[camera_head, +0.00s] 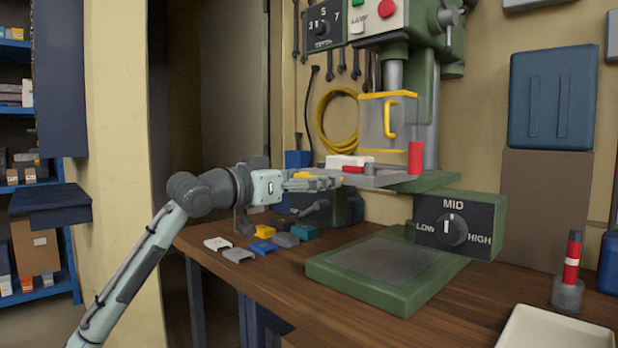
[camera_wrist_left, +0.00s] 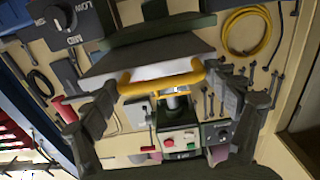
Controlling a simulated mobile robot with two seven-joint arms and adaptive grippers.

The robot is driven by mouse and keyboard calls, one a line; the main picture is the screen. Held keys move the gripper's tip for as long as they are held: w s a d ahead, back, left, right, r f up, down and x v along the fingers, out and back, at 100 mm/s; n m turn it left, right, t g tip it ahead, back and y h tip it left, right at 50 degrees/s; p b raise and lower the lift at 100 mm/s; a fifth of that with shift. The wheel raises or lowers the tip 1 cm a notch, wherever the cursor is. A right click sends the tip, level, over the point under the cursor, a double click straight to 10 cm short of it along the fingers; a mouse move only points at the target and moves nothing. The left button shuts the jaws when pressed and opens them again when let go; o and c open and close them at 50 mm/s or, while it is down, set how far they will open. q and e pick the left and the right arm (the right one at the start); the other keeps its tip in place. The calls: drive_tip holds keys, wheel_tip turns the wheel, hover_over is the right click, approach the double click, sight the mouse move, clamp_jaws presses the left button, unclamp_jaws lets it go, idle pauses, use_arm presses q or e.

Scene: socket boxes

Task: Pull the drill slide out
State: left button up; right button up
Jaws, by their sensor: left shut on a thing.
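The drill slide (camera_head: 385,180) is a flat grey tray-like plate under the green drill press (camera_head: 420,70), sticking out to the left above the bench. A white block and a red piece show on or beside it. Its yellow handle (camera_head: 302,175) shows at my fingers, and in the left wrist view the yellow handle (camera_wrist_left: 160,86) spans between my two fingertips. My left gripper (camera_head: 322,181) is shut on this handle, at the slide's left end. The exact finger contact is partly hidden in the head view. My right gripper is in neither view.
Small coloured blocks (camera_head: 262,247) lie on the wooden bench below my gripper. A green base plate (camera_head: 385,268) and a speed dial box (camera_head: 455,226) stand to the right. A clear guard with a yellow handle (camera_head: 390,118) hangs above the slide. A red-banded post (camera_head: 571,262) stands far right.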

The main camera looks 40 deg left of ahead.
use_arm(q)
drive_tip(key=shift+d, duration=0.1)
drive_tip(key=o, duration=1.4)
drive_tip(key=s, duration=0.8)
drive_tip(key=s+a, duration=0.1)
drive_tip(key=s, duration=0.3)
